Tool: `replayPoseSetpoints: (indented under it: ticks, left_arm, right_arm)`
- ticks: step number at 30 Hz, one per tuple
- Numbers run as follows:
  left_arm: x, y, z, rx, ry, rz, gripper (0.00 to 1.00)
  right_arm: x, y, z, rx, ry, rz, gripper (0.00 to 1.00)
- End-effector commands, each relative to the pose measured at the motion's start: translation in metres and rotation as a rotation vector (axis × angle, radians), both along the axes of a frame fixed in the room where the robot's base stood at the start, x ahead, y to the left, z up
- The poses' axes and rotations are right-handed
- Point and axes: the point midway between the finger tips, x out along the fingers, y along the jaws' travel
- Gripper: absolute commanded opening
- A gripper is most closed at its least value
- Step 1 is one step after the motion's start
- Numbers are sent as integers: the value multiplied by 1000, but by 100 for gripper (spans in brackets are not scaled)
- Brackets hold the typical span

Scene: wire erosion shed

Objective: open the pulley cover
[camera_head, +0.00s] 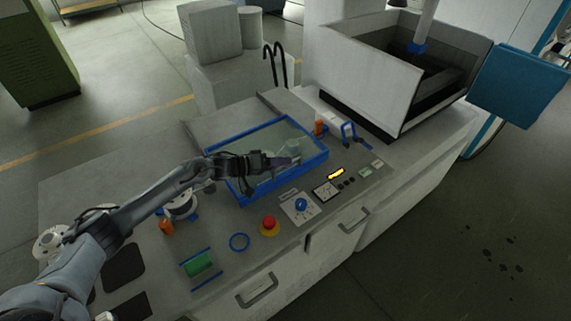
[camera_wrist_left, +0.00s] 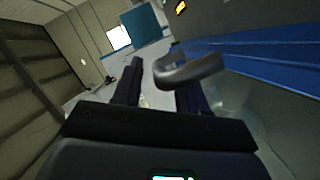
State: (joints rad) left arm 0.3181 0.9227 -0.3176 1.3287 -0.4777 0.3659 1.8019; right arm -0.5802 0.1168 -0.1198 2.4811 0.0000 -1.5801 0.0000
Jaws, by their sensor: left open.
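The pulley cover (camera_head: 308,143) is a clear panel in a blue frame on the machine's grey top, and it looks shut. Its blue frame fills the right of the left wrist view (camera_wrist_left: 265,62). A grey curved handle (camera_wrist_left: 188,70) sticks out beside that frame. My left gripper (camera_head: 293,161) is over the cover, with its arm reaching in from the left and hiding part of the panel. In the left wrist view its two dark fingers (camera_wrist_left: 160,88) are apart, and the handle is at the tip of the right finger. Whether they touch is unclear. My right gripper is not in view.
A red button (camera_head: 269,222), a blue knob (camera_head: 301,204) and a lit display (camera_head: 336,174) sit along the front panel. A large open tank (camera_head: 365,78) stands at the back right.

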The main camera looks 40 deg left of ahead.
Motion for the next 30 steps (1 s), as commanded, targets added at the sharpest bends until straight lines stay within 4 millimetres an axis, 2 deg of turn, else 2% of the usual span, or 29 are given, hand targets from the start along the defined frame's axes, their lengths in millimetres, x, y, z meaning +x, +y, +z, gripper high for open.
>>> replayPoseSetpoints:
  ticks: [6, 17, 18, 20, 26, 30]
  left_arm:
    - [13, -8, -4, 0, 0, 0, 42]
    - [16, -10, -4, 2, 1, -1, 42]
    - [16, -10, -4, 2, 1, -1, 41]
    - [16, -10, -4, 2, 1, -1, 32]
    - [16, -10, -4, 2, 1, -1, 1]
    - [15, -10, -4, 2, 1, -1, 0]
  right_arm:
    - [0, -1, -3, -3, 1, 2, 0]
    - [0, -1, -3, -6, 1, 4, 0]
    - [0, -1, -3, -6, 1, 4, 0]
    - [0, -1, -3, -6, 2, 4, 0]
    - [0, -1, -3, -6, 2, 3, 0]
    - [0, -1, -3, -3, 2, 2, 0]
